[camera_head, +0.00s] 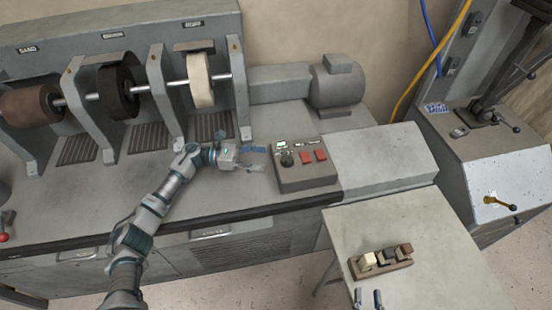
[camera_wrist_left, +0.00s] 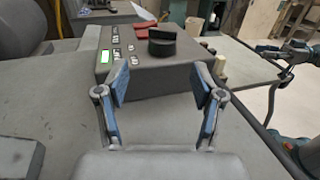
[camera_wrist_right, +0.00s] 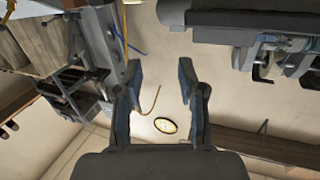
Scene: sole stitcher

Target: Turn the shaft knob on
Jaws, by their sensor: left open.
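The black shaft knob (camera_head: 286,158) sits on the left part of the control box (camera_head: 307,179), beside two red switches (camera_head: 314,156) and a green-lit display (camera_head: 281,144). My left gripper (camera_head: 254,157) is open and empty just left of the box. In the left wrist view, the knob (camera_wrist_left: 165,42) stands on the box beyond the open fingertips (camera_wrist_left: 160,88), roughly between them and apart from them. My right gripper (camera_wrist_right: 158,85) is open and empty. Its fingertips show at the bottom edge of the head view (camera_head: 368,298), in front of the small side table.
A row of wheels, with a white one (camera_head: 200,80) nearest, stands behind my left arm. A grey motor (camera_head: 337,83) is behind the box. The side table (camera_head: 430,235) carries a small block holder (camera_head: 380,263).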

